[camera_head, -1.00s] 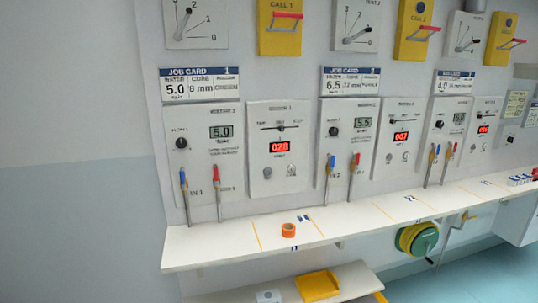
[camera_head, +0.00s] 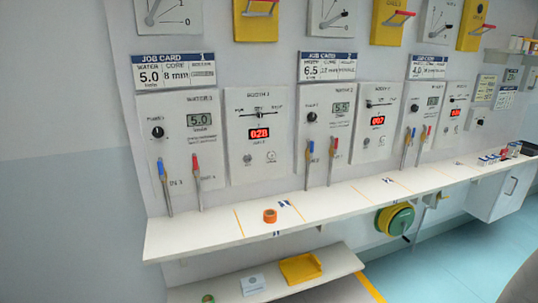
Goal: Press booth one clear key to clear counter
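Booth one's counter panel (camera_head: 256,185) is a white plate on the wall, left of centre. Its red-digit display (camera_head: 259,133) reads 028. Below the display are a round grey knob or button (camera_head: 247,158) on the left and a small pale key-like part (camera_head: 271,156) on the right. Their lettering is too small to read, so I cannot tell which is the clear key. Left of it is the booth's water panel (camera_head: 190,180), showing 5.0, with a blue-handled lever (camera_head: 163,185) and a red-handled lever (camera_head: 197,182). My gripper is not in view.
A white shelf (camera_head: 200,228) runs below the panels. A lower shelf (camera_head: 325,282) holds a yellow tray (camera_head: 300,268). A green-yellow reel (camera_head: 396,220) hangs under the shelf. Blue floor (camera_head: 440,260) at right looks clear.

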